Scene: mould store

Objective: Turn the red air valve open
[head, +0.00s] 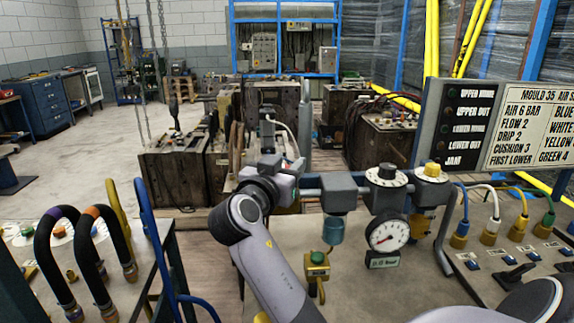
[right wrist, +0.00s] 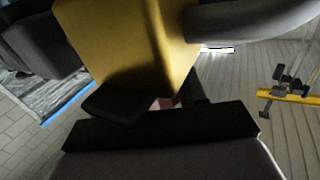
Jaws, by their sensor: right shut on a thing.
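My right arm rises from the bottom middle of the head view, and my right gripper (head: 283,178) is at the left end of the grey pipe assembly. In the right wrist view my right gripper (right wrist: 160,118) has its dark fingers closed against the underside of a yellow body (right wrist: 135,40). A small reddish patch (right wrist: 164,102) shows between the fingers and looks like part of the red valve handle. Most of the handle is hidden by the fingers, so its angle cannot be told. My left gripper is not in view.
On the pipe right of my gripper are a grey filter with blue bowl (head: 333,230), a regulator knob (head: 386,176) and a round gauge (head: 389,232). Hoses (head: 100,250) stand at left; a sign board (head: 505,125) stands at right.

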